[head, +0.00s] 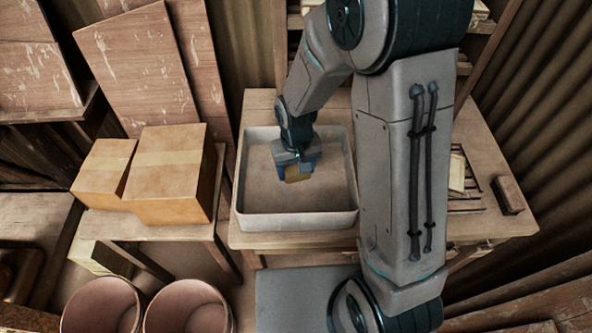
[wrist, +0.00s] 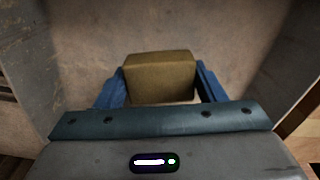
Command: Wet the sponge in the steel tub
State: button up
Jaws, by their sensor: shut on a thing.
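The sponge (wrist: 160,77) is a tan-yellow block between the two blue fingers of my gripper (wrist: 160,88) in the wrist view. In the head view my gripper (head: 296,172) points down inside the steel tub (head: 297,222), and the sponge (head: 298,174) shows below its fingers. The gripper is shut on the sponge. The tub is a wide grey rectangular basin on a wooden table. Its inside looks brownish, and I cannot tell whether it holds water. The tub's walls also show around the gripper in the wrist view (wrist: 50,60). I cannot tell whether the sponge touches the bottom.
The wooden table (head: 480,222) carries a rack (head: 462,180) and a small brown block (head: 508,195) right of my arm. Cardboard boxes (head: 170,180) stand on a side table at left. Two round buckets (head: 187,308) stand at the lower left. Wooden boards lean behind.

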aim_at(296, 168)
jog(key=shift+r+p, duration=2.75)
jog(key=shift+r, duration=1.6)
notch_tip(296, 168, up, 4)
jog(key=p, duration=0.2)
jog(key=shift+p, duration=0.3)
